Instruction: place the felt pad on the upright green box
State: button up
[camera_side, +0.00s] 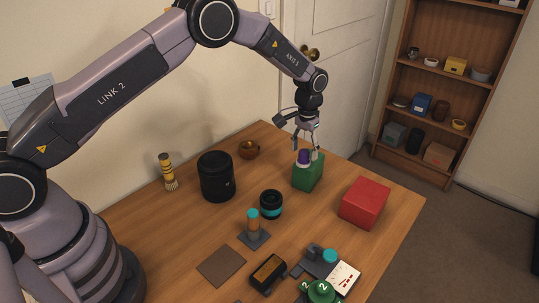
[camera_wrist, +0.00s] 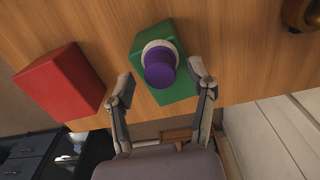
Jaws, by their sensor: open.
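The green box (camera_side: 308,174) stands upright on the table, and it also shows in the wrist view (camera_wrist: 177,91). A pale round disc (camera_wrist: 147,47) lies on its top; it may be the felt pad, but I cannot tell for sure. A purple cylinder (camera_wrist: 160,66) sits on the disc, and it also shows in the side view (camera_side: 303,156). My gripper (camera_side: 305,148) is open just above the box. In the wrist view its fingers (camera_wrist: 161,82) are spread to either side of the box and appear apart from the cylinder.
A red box (camera_side: 364,203) stands right of the green box. A flat brown square (camera_side: 221,265) and several small parts lie at the front.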

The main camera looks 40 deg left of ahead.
aim_at(304, 151)
notch_tip(304, 151, up, 11)
dwell(0.3)
